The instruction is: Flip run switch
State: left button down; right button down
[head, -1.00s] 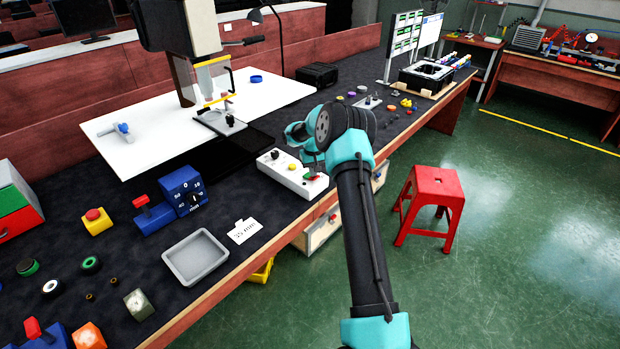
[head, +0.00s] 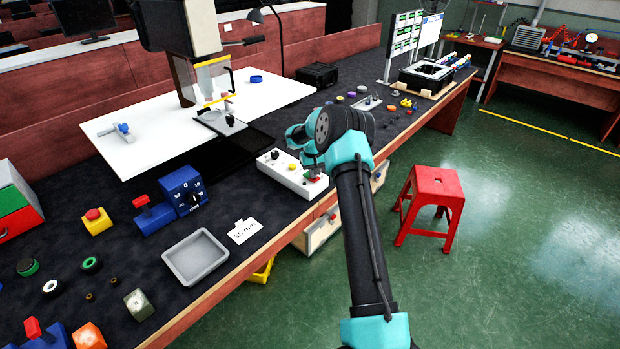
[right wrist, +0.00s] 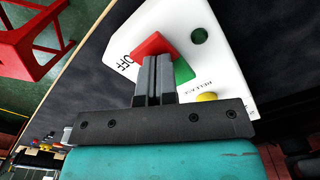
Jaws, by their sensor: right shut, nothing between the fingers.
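A white control box (head: 284,172) lies on the dark bench top; it also shows in the right wrist view (right wrist: 215,75). On it is a rocker switch (right wrist: 153,45) with a red part beside the "OFF" label and a green part (right wrist: 183,70). A yellow button (right wrist: 207,97) with a "RELEASE" label sits beside it. My right gripper (right wrist: 157,58) is shut and empty, its fingertips at the rocker, covering part of it. In the head view my right gripper (head: 311,172) points down over the box's right end. Whether the tips touch the rocker is hard to tell. My left gripper is not in view.
A press stands behind the box, with a white board (head: 135,139) beneath it. A grey tray (head: 196,257), a "35 mm" card (head: 242,231) and a blue dial box (head: 184,190) lie to the left. A red stool (head: 432,195) stands on the floor at right.

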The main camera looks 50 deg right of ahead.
jog(key=shift+r, duration=3.45)
